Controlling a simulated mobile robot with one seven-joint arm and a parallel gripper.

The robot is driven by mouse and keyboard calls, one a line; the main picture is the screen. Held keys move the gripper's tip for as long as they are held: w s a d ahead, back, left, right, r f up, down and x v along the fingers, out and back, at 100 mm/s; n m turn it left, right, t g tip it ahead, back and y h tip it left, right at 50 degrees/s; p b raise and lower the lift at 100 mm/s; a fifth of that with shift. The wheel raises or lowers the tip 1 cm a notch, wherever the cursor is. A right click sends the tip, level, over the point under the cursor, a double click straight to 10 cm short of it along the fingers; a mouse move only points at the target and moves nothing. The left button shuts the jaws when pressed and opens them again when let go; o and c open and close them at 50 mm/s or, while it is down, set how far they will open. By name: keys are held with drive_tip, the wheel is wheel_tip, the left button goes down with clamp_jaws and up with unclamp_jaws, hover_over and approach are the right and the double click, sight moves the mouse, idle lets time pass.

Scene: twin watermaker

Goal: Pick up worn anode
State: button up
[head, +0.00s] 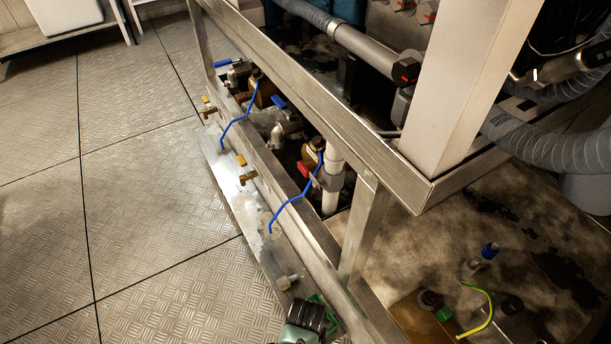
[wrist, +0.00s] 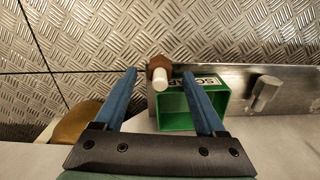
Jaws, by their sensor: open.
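A short pale rod with a brown hex head, which looks like the worn anode (wrist: 159,77), shows in the wrist view between the tips of my gripper (wrist: 159,73). It sits at the left edge of a green open box (wrist: 178,122), and I cannot tell whether it touches the box. My gripper is open, its blue fingers spread on both sides of the anode with visible gaps. The right finger overlaps the green box. In the head view my gripper (head: 312,314) is at the bottom, over the frame's lower ledge, and hides the anode.
A grey fitting (wrist: 265,92) lies on the metal ledge (wrist: 300,75) right of the box; the head view shows it too (head: 287,281). A steel frame post (head: 362,235) stands close beside my gripper. Open tread-plate floor (head: 150,210) lies to the left.

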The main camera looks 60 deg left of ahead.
drive_tip(key=shift+f, duration=0.55)
clamp_jaws()
drive_tip(key=shift+r, duration=0.2)
